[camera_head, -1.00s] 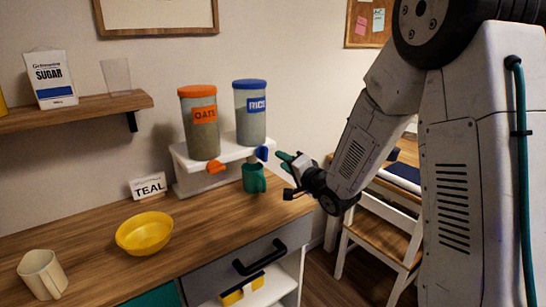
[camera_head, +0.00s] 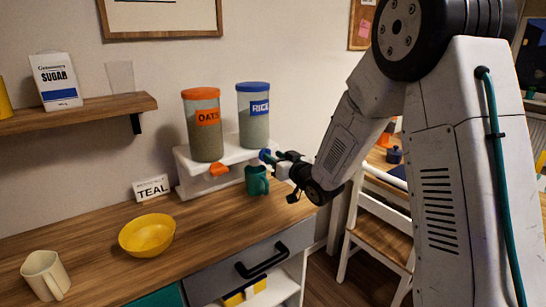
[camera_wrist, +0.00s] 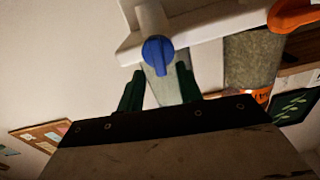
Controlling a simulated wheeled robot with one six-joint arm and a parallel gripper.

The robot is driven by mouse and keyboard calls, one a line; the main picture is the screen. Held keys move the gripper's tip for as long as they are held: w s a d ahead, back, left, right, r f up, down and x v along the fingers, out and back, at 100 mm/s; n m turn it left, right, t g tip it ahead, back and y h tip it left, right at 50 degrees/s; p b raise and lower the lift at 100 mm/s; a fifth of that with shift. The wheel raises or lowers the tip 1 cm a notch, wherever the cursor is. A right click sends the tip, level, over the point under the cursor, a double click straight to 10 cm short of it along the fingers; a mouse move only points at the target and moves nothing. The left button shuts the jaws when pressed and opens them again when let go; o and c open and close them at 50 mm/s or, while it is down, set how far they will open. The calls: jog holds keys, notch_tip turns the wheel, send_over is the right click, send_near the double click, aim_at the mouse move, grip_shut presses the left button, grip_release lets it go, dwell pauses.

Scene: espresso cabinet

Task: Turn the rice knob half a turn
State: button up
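The rice dispenser (camera_head: 253,128) has a blue lid and a blue RICE label and stands on a white stand (camera_head: 180,160). Its blue rice knob (camera_head: 264,155) is at the front below it, partly hidden by my gripper in the head view. In the wrist view the blue knob (camera_wrist: 157,50) sits ahead, between and just beyond the two green fingertips. My gripper (camera_wrist: 158,85) is open, with a finger on each side of the knob's line; I cannot tell whether either touches it. In the head view my gripper (camera_head: 272,158) reaches the knob from the right.
The oats dispenser (camera_head: 206,135) with its orange knob (camera_head: 219,169) stands left of the rice. A teal mug (camera_head: 256,181) is right below the rice knob, under my gripper.

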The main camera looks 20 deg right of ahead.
jog(key=shift+x, duration=0.8)
grip_shut()
jog(key=shift+m, duration=0.3)
jog(key=shift+w+d+f+m, duration=0.1)
jog(key=shift+d+f+m, duration=0.1)
jog(key=shift+m, duration=2.5)
jog(key=shift+d+f+m, duration=0.2)
jog(key=shift+f+m, duration=0.05)
jog(key=shift+m, duration=2.45)
jog(key=shift+w+d+f+m, duration=0.1)
jog(key=shift+d+f+m, duration=0.1)
jog(key=shift+m, duration=2.5)
